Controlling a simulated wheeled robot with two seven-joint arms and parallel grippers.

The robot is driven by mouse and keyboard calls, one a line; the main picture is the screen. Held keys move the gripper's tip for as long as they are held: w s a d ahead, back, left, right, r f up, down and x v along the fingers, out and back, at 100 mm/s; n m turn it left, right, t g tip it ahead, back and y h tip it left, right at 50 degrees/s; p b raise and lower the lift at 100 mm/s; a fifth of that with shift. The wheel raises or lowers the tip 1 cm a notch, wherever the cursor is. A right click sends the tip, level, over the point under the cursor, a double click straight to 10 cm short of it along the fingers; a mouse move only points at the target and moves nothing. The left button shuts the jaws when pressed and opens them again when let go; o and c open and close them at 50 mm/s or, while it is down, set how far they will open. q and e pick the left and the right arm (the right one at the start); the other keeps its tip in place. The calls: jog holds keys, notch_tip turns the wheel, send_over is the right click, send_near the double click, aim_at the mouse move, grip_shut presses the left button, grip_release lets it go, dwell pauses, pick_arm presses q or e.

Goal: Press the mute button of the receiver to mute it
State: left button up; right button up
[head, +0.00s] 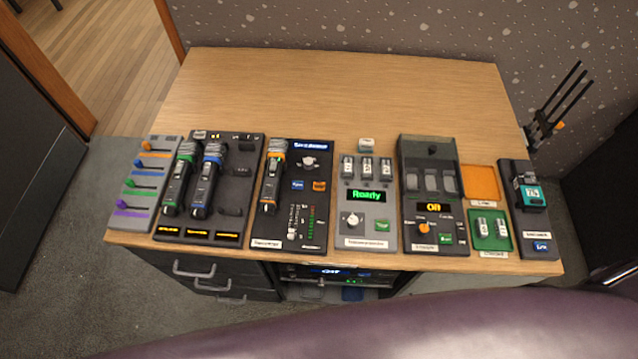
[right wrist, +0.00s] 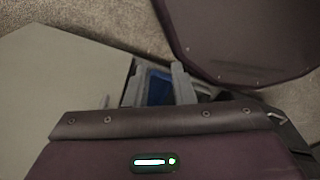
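The desk holds a row of devices in the head view. One is a black unit (head: 318,223) with a lit blue-white display, a grey knob, a blue button (head: 298,185), an orange button (head: 319,186) and a green level meter. A microphone with an orange band (head: 271,180) lies on its left side. It looks like the receiver, but its labels are too small to read, so I cannot tell which button is mute. My right gripper (right wrist: 156,72) shows only in the right wrist view, with its grey fingers apart. My left gripper is out of view.
A grey panel with a green "Ready" display (head: 367,196) stands right of the black unit. A two-microphone dock (head: 233,190) stands left of it. The back of the wooden desk (head: 340,85) is clear. A shelf unit with a lit display (head: 332,272) sits below.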

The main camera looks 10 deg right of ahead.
grip_shut()
jog(key=shift+d, duration=0.15)
dwell(1.3)
